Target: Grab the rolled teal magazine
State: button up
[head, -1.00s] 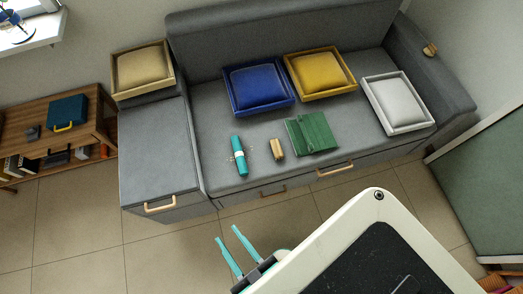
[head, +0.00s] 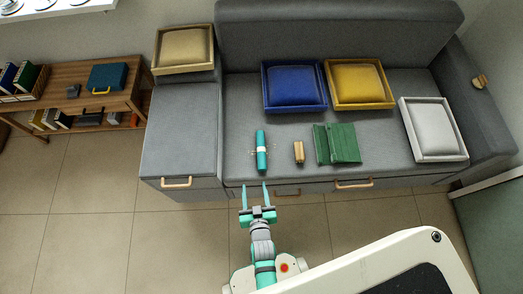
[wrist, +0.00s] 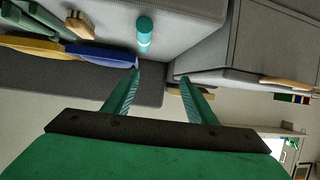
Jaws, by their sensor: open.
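The rolled teal magazine (head: 261,140) lies on the grey sofa seat near its front edge, with a pale band around its middle. It points roughly front to back. My gripper (head: 254,186) is open and empty, just in front of the seat's front edge and short of the magazine. Its two teal fingers also show in the wrist view (wrist: 157,82), apart, with nothing between them.
Trays with cushions, blue (head: 294,107), yellow (head: 359,104) and white (head: 434,150), stand behind and right. Drawer handles (head: 354,184) stick out below the seat.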

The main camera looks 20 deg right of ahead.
jog(key=m+g, duration=0.1)
send_near(261, 152)
jog(key=shift+w+a+f+h, duration=0.15)
jog(key=shift+w+a+h, duration=0.1)
jog(key=shift+w+h, duration=0.25)
jog(key=shift+f+x, duration=0.1)
jog(key=shift+x, duration=2.7)
jog(key=shift+f+x, duration=0.15)
jog(key=shift+x, duration=2.6)
jog(key=shift+s+d, duration=0.1)
jog(key=shift+s, duration=0.1)
jog(key=c, duration=1.2)
